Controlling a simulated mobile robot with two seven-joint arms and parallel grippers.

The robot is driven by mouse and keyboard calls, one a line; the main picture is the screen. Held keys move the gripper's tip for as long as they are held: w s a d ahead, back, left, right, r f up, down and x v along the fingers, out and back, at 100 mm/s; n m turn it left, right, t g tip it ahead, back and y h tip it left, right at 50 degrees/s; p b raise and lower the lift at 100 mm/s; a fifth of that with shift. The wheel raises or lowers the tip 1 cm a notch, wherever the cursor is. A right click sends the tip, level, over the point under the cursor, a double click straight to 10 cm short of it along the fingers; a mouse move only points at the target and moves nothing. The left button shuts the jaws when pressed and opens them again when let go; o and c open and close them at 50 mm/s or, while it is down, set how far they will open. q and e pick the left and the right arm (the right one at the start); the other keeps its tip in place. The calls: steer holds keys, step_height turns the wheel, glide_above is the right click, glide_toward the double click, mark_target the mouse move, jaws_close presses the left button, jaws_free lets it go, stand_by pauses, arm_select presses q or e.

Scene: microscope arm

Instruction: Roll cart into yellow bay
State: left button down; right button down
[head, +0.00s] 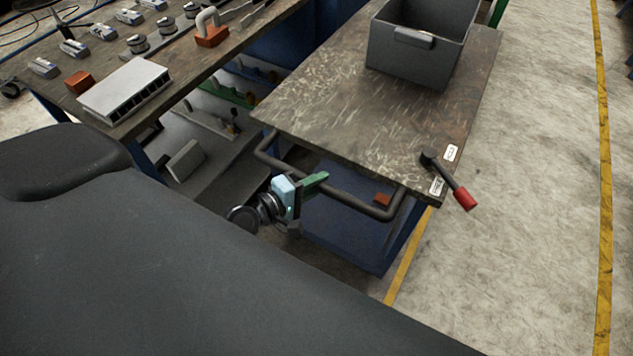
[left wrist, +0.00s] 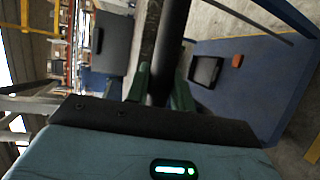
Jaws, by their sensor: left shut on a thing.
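The cart (head: 350,110) has a scratched brown-grey top, a blue lower body and a dark bar handle (head: 345,190) along its near edge. My left gripper (head: 316,181) is at this handle, toward its left half. In the left wrist view its green fingers (left wrist: 161,88) are on both sides of the dark bar (left wrist: 170,45), shut on it. Yellow floor lines show: a long one (head: 603,180) at the far right and a short piece (head: 407,258) beside the cart's near right corner. The whole outline of the bay is not in view. My right gripper is not in view.
A grey bin (head: 410,58) stands on the cart's far end. A red-tipped lever (head: 450,181) is at its near right corner. A workbench (head: 150,105) with several parts stands close on the left. Bare concrete floor (head: 530,180) lies right of the cart.

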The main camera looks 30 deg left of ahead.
arm_select(q)
steer(key=c, duration=1.2)
jaws_free()
steer(key=shift+w, duration=0.1)
steer(key=b+v, duration=0.1)
steer(key=v, duration=0.7)
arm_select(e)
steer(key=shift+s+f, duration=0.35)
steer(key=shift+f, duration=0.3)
arm_select(q)
steer(key=shift+d, duration=0.1)
